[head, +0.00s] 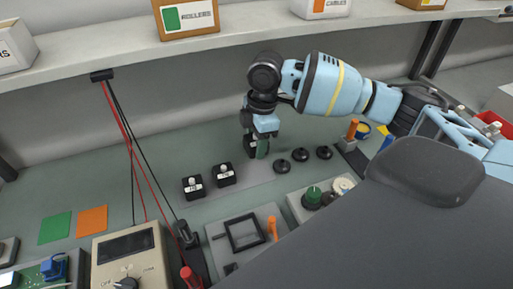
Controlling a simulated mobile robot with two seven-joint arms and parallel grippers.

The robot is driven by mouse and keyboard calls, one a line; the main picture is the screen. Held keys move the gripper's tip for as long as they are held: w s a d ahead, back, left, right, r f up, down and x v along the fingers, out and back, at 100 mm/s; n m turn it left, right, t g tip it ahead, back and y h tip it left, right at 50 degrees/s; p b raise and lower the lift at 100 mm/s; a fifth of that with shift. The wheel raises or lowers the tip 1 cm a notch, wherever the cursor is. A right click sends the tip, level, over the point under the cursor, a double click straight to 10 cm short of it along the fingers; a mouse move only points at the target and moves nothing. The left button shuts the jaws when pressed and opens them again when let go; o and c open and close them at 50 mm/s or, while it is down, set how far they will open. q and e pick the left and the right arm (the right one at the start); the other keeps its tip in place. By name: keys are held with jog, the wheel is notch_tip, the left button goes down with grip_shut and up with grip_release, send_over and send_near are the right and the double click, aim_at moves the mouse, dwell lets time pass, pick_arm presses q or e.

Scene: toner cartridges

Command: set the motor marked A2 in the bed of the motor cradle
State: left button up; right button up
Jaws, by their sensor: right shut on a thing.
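My right gripper (258,146) points down over the back middle of the bench. It is shut on a small black motor (250,146), mostly hidden by the fingers. Two similar black motors with white labels and pale tops, a left one (193,187) and a right one (223,176), stand on a grey strip to the left. The label marks are too small to read for sure. A grey fixture with a square black frame (243,232) and an orange lever (272,228) lies nearer; I cannot tell if it is the motor cradle. My left gripper is not in view.
Several black round knobs (282,167) lie right of the gripper. A block with a green knob (312,197) is nearer. A meter (130,257) with red and black leads stands front left, near green and orange squares (92,219). A shelf (110,50) runs above the back.

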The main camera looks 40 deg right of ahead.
jog(key=shift+r, duration=0.1)
jog(key=shift+s+a+m, duration=0.3)
jog(key=shift+a+m, duration=0.05)
jog(key=shift+m, duration=0.05)
jog(key=s+a+m+t+h, duration=0.1)
jog(key=s+a+m, duration=0.6)
jog(key=s+m, duration=0.3)
jog(key=shift+a+m, duration=0.35)
jog(key=shift+m, duration=1.85)
